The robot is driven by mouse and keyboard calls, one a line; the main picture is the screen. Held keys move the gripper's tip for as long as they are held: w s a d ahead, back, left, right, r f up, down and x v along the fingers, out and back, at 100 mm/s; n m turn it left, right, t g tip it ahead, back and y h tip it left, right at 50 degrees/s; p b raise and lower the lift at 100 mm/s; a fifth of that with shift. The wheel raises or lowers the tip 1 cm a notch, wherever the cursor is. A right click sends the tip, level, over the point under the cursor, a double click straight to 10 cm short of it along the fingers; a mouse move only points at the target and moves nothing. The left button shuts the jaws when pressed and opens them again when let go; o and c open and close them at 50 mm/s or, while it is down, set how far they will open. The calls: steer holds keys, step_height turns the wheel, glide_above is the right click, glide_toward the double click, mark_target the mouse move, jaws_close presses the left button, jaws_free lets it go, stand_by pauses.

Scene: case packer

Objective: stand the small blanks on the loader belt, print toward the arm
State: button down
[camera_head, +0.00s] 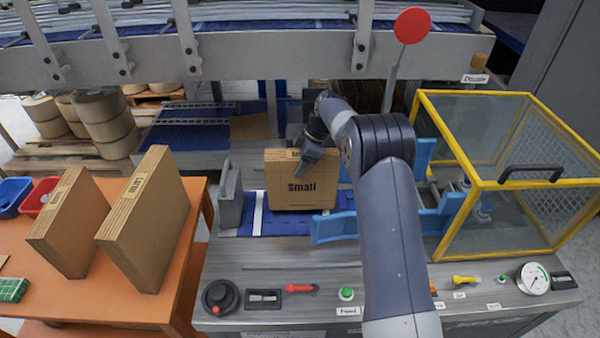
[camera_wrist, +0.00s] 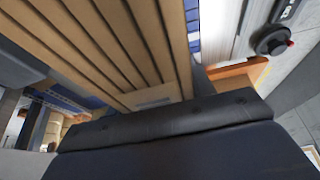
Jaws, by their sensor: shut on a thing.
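A bundle of small cardboard blanks (camera_head: 301,194) stands upright on the blue loader belt (camera_head: 262,228), with the print "Small" facing me. My gripper (camera_head: 311,155) is at the top edge of this bundle, shut on it. In the wrist view the stacked edges of the blanks (camera_wrist: 130,45) fill the upper left, close against a dark gripper finger (camera_wrist: 170,130). Two more blank bundles stand on the orange table at left: a smaller one (camera_head: 75,230) and a larger one (camera_head: 150,225).
The orange table (camera_head: 110,308) holds blue (camera_head: 10,196) and red bins (camera_head: 38,196). A grey plate (camera_head: 230,195) stands left of the bundle, and blue guides (camera_head: 350,228) sit at right. A yellow-framed guard (camera_head: 470,150) is further right. Controls line the front edge, with a green button (camera_head: 346,294).

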steer(key=shift+f+p, duration=0.35)
steer(key=shift+f, duration=1.45)
steer(key=c, duration=0.6)
jaws_free()
steer(key=b+v, duration=0.2)
steer(key=v, duration=1)
